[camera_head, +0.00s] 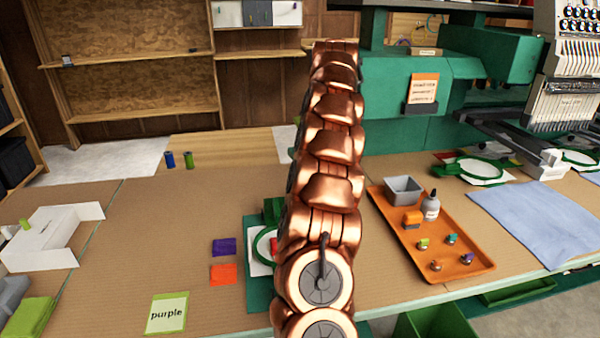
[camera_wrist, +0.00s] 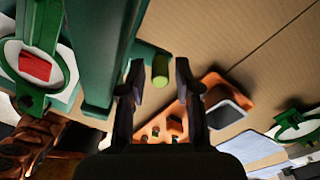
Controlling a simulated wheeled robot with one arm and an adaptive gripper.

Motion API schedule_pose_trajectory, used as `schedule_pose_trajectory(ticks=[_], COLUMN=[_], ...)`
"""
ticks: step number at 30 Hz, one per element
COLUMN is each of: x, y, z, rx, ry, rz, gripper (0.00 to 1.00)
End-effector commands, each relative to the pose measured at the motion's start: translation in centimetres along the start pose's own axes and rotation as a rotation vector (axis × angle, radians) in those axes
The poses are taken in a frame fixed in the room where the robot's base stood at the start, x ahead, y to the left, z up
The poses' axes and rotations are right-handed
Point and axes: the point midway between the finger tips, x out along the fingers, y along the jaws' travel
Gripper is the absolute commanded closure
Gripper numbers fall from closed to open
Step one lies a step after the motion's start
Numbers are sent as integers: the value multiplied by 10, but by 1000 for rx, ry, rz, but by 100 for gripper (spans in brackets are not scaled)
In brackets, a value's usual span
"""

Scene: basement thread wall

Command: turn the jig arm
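The green jig (camera_head: 258,292) is mostly hidden behind my copper arm in the head view; a white hoop area and a bit of red show at its left side. In the wrist view, a long green bar (camera_wrist: 100,52), which looks like the jig arm, runs beside the left finger. A green hoop (camera_wrist: 12,62) with a red patch (camera_wrist: 35,67) lies left of it. My gripper (camera_wrist: 160,66) is open, its two dark fingers apart. A yellow-green cylinder (camera_wrist: 160,72) shows between the fingertips; I cannot tell whether it touches them or belongs to the jig.
An orange tray (camera_head: 455,268) holds a grey bin, a bottle and several small items. Purple (camera_head: 224,247) and orange (camera_head: 223,275) patches and a "purple" card (camera_head: 167,314) lie left of the jig. A green machine (camera_head: 400,120) stands behind.

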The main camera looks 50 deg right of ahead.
Motion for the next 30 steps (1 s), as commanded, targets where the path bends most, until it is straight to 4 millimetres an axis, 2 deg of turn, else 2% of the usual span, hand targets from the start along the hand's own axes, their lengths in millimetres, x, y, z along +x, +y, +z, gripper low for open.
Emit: schedule_pose_trajectory(ticks=[11, 30], x=[-2, -59], y=[0, 0], z=[0, 0], rx=[0, 0], ry=[-1, -1], rz=[-1, -1], gripper=[58, 58])
